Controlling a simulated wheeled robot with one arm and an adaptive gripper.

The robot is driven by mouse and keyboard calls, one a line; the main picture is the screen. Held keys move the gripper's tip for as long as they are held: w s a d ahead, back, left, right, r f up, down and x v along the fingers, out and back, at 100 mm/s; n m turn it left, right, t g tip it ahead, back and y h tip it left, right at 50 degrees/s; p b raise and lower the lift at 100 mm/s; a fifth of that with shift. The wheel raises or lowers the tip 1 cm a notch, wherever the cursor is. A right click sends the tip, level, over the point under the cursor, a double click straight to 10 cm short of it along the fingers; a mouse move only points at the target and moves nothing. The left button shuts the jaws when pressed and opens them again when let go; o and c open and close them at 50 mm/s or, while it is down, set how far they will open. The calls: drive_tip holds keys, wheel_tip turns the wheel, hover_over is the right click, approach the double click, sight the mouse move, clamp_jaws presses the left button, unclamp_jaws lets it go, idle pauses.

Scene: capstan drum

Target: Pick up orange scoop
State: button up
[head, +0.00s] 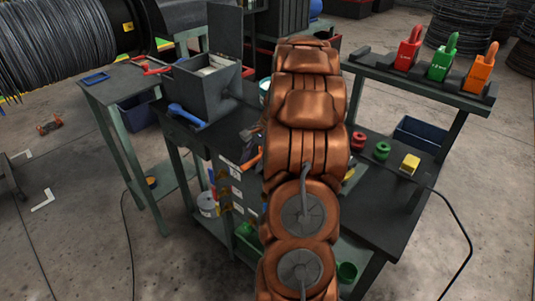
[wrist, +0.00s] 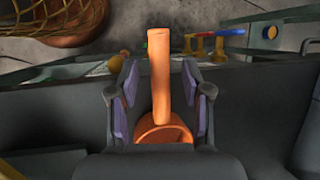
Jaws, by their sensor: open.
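The orange scoop (wrist: 160,75) is in the middle of the wrist view, its long handle pointing up in the picture and its rounded scoop end toward the bottom. My gripper (wrist: 159,95) is open. Its two fingers with purple pads stand on either side of the handle, with a gap showing on both sides. The scoop's lower end is partly cut off by my gripper's body. In the head view a small orange part (head: 251,162) shows beside my copper arm, which hides my gripper and most of that spot.
A grey open box (head: 207,90) and a blue scoop (head: 187,115) are on the dark bench, left of my arm. Red and green rings and a yellow block (head: 410,164) lie to the right. A raised shelf (head: 425,82) holds red, green and orange lock-shaped pieces.

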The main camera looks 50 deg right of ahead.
drive_tip(key=shift+w+a+f, duration=0.1)
drive_tip(key=shift+a+f, duration=0.05)
drive_tip(key=shift+f, duration=0.25)
drive_tip(key=shift+c, duration=0.3)
clamp_jaws()
